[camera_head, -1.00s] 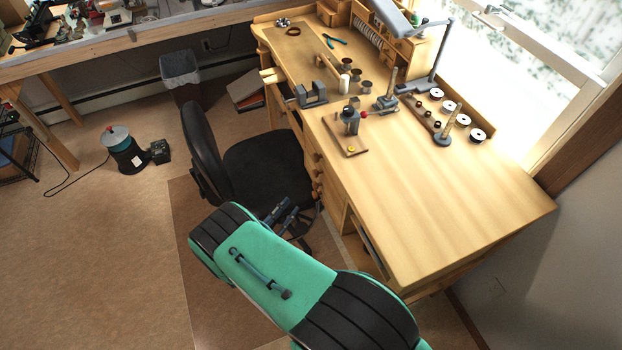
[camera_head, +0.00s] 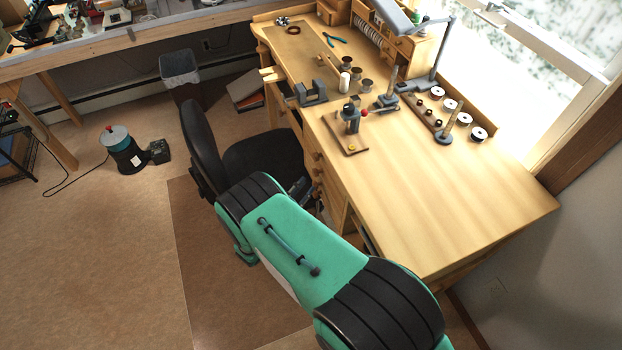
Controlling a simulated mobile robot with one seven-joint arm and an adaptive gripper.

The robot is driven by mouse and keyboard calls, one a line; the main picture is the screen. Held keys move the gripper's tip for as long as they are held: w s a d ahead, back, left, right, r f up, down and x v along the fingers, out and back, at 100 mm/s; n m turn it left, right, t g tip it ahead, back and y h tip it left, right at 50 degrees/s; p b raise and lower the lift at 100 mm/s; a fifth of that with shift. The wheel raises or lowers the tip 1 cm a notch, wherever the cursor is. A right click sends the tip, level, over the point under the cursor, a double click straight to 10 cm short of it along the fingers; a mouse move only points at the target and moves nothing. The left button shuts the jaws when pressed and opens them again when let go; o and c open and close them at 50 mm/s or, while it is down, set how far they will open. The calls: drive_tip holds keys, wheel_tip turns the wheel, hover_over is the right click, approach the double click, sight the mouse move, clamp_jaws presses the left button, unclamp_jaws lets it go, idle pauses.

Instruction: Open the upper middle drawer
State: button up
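The wooden workbench (camera_head: 460,215) stands at the right. Its drawer fronts (camera_head: 318,172), with small round wooden knobs, face the black chair and are seen at a steep angle. The drawers near my gripper look shut, but I cannot tell clearly which is the upper middle one. My gripper (camera_head: 301,188) is a small dark-grey shape beside the drawer fronts, mostly hidden behind my green arm. Its fingertips cannot be made out, nor whether it touches a knob.
A black chair (camera_head: 198,150) stands close to the drawers, just beyond my arm. Tools and a small stand (camera_head: 351,118) sit on the bench top. A waste bin (camera_head: 180,70) and a teal-black canister (camera_head: 122,150) stand on the floor. The floor at left is mostly clear.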

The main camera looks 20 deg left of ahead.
sight(314, 174)
drive_tip(key=shift+b+x, duration=0.3)
drive_tip(key=shift+x, duration=2.15)
drive_tip(key=shift+a, duration=0.1)
clamp_jaws()
